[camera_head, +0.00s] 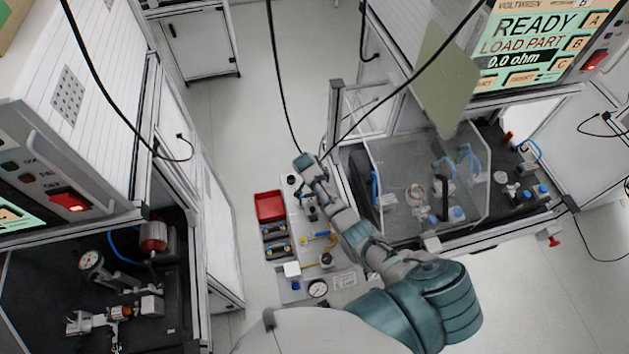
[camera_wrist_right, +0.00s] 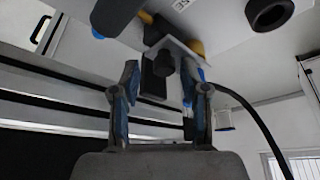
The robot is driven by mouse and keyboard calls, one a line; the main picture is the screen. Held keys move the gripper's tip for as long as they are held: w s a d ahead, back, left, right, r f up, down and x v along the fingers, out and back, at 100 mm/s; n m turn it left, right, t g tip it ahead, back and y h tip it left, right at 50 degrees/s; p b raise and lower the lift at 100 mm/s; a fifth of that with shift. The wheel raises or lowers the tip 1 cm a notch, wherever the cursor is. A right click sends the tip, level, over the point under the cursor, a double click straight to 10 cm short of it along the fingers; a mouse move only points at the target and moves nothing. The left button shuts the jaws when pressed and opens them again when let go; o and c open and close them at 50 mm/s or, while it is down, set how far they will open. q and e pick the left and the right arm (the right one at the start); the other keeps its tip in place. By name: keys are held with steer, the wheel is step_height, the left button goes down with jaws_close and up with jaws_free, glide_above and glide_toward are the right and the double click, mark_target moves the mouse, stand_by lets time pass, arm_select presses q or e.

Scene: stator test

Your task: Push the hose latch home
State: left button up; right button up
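I cannot clearly make out the gripper there. In the right wrist view my right gripper (camera_wrist_right: 165,88) has its two blue-padded fingers apart. A black block (camera_wrist_right: 155,80) and a grey bracket plate (camera_wrist_right: 181,55) show beyond and between the fingertips. Contact cannot be told. Yellow parts show behind the plate. I cannot tell for sure which part is the hose latch. My left gripper is out of view.
A red bin (camera_head: 269,206) sits at the panel's left edge. A clear-walled test station (camera_head: 425,160) stands close to the right of my arm. A cabinet (camera_head: 70,90) with a dark bench stands at left. Black cables hang across the view. Open floor lies behind the panel.

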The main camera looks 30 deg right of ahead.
steer(key=shift+w, duration=0.15)
steer(key=shift+a+r, duration=0.2)
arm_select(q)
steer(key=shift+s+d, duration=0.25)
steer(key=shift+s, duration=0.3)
arm_select(e)
steer(key=v, duration=1.1)
steer(key=shift+d, duration=0.4)
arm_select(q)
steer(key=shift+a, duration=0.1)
arm_select(e)
steer(key=shift+a+r, duration=0.15)
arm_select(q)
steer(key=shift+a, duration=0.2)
arm_select(e)
steer(key=shift+a, duration=0.3)
